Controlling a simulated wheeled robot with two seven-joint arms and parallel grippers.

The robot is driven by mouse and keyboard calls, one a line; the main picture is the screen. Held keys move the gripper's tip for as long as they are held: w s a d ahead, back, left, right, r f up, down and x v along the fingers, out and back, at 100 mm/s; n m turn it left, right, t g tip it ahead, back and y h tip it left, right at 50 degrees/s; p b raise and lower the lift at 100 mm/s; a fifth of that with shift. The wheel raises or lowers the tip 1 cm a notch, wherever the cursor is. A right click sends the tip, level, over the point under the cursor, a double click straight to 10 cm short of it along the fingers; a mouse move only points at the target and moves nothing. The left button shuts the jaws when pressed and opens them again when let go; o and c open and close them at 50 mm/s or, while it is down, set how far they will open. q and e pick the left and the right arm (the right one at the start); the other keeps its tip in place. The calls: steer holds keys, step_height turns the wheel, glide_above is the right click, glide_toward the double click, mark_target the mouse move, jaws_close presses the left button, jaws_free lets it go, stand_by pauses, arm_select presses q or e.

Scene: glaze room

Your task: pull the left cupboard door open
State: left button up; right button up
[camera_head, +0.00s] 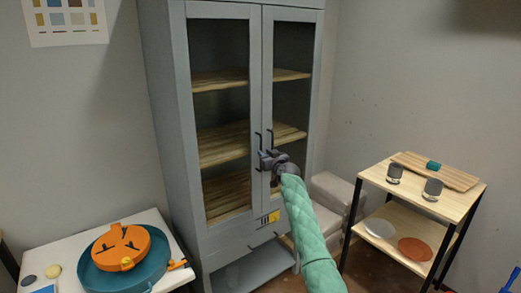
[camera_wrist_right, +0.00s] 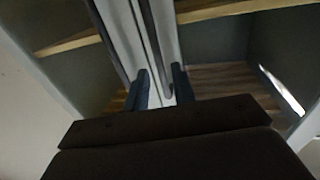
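The left cupboard door (camera_head: 188,120) is a grey frame around a see-through pane, and it looks closed. Its dark upright handle (camera_head: 258,139) is beside the matching handle of the right door (camera_head: 271,137). My right gripper (camera_head: 268,156) is in front of the handles, at about their lower ends. In the right wrist view its two fingers (camera_wrist_right: 162,88) stand apart, with a dark upright bar (camera_wrist_right: 153,45) between or just beyond them. I cannot tell which handle this is or whether the fingers touch it. My left gripper is out of view.
A white table (camera_head: 150,218) with an orange and teal round object (camera_head: 122,248) stands at the left front. A wooden shelf cart (camera_head: 455,205) with two dark cups stands at the right. A pale grey block-like object (camera_head: 330,190) is beside the cupboard. A drawer is below the doors.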

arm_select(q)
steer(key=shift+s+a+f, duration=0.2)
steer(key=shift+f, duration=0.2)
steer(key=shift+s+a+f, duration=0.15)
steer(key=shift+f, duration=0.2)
arm_select(e)
steer(key=shift+x, duration=2.4)
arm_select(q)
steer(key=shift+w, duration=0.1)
arm_select(e)
jaws_close()
